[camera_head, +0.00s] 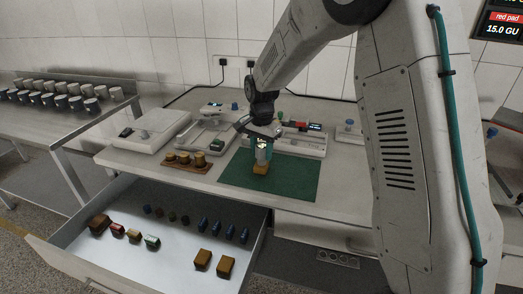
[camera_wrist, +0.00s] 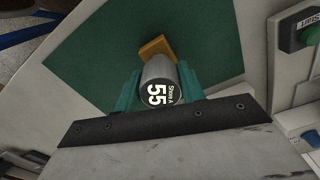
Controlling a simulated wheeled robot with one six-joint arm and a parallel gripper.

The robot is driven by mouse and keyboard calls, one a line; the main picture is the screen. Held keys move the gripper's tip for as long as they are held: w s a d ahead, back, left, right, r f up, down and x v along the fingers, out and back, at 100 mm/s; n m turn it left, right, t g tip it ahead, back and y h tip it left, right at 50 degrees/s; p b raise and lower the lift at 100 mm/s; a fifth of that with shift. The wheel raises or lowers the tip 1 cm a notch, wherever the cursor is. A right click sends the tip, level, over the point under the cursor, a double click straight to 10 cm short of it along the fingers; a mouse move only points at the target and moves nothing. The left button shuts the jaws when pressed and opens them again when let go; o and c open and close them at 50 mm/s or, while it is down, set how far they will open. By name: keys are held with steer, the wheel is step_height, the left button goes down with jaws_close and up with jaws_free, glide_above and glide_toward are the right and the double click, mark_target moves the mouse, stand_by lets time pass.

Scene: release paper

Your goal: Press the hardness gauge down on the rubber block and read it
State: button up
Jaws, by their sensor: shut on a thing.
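The hardness gauge (camera_wrist: 158,80) is a grey metal cylinder. Its top face reads "Shore A 55" in the wrist view. My gripper (camera_wrist: 156,92) is shut on it, with one teal finger on each side. The rubber block (camera_wrist: 155,47) is orange-yellow and lies on the green mat (camera_head: 300,180). In the head view, my gripper (camera_head: 263,148) is right over the block (camera_head: 260,169), with the gauge upright between them. The gauge's lower end appears to meet the block, but the contact itself is hidden.
An open drawer (camera_head: 75,262) below the table holds several small blocks. A wooden rack (camera_head: 186,165) with brass weights stands left of the mat. Bench instruments (camera_head: 150,130) line the back. The mat's right side is clear.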

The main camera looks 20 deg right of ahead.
steer(key=o, duration=1)
steer(key=shift+r, duration=0.15)
step_height(320, 180, up, 8)
steer(key=shift+f, duration=0.25)
steer(key=s+d+r+n, duration=0.1)
steer(key=s+r+n, duration=0.2)
steer(key=s, duration=0.9)
steer(key=s+d+r+n+t, duration=0.1)
steer(key=s+n, duration=0.3)
steer(key=s, duration=0.9)
steer(key=s+d+r+n, duration=0.1)
steer(key=s+r+n, duration=0.2)
steer(key=s, duration=1)
steer(key=shift+s+r+n, duration=0.1)
steer(key=shift+r+n, duration=0.2)
steer(key=shift+r, duration=0.55)
